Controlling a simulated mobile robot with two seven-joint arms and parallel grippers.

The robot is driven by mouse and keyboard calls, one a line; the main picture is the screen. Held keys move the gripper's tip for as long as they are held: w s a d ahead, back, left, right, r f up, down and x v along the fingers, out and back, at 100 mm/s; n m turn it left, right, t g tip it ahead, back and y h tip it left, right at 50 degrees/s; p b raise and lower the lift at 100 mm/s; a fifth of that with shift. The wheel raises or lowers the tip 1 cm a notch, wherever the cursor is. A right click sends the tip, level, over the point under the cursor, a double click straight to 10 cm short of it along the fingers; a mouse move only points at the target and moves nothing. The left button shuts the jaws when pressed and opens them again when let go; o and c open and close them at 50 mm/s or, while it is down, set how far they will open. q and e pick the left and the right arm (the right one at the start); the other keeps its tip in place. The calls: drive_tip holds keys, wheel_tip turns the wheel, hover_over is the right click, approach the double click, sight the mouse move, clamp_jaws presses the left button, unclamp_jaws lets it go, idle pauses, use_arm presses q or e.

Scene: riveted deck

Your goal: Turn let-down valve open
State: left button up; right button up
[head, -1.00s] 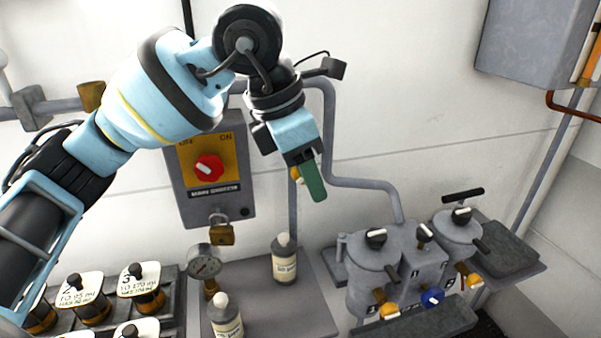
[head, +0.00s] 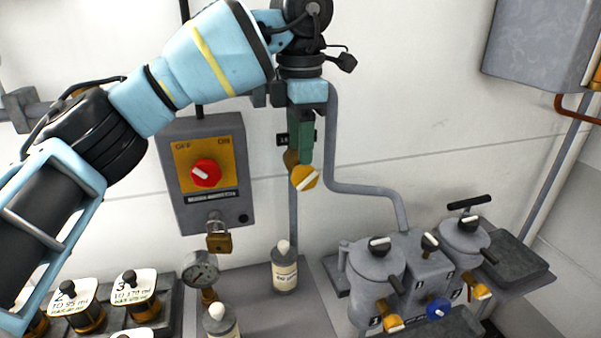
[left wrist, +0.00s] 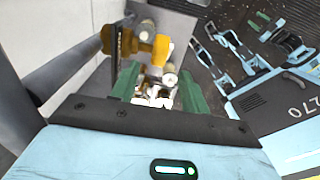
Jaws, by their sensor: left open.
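The let-down valve has a round yellow knob with a pale stripe (head: 304,178), set on a brass body on the vertical wall pipe. The stripe lies slanted in the head view. My left gripper (head: 302,155) points down just above the knob, its green fingers overlapping the brass body in the picture. In the left wrist view the yellow valve (left wrist: 150,45) shows beyond and slightly left of the middle between the open green fingers (left wrist: 160,82). The fingers are apart with nothing held; whether one touches the valve I cannot tell. My right gripper is not in view.
Left of the pipe is a grey switch box (head: 235,180) with a red knob (head: 206,173) and a padlock (head: 218,238). Below stand a gauge (head: 201,268), bottles (head: 284,268) and grey pots with valves (head: 378,262). The wall right of the pipe is mostly clear.

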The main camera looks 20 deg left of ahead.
sight(300, 168)
use_arm(q)
wheel_tip(300, 168, down, 6)
drive_tip(key=shift+r, duration=0.1)
drive_tip(key=shift+f, duration=0.35)
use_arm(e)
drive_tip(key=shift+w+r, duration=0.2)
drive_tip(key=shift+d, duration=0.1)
use_arm(q)
drive_tip(key=shift+c, duration=0.4)
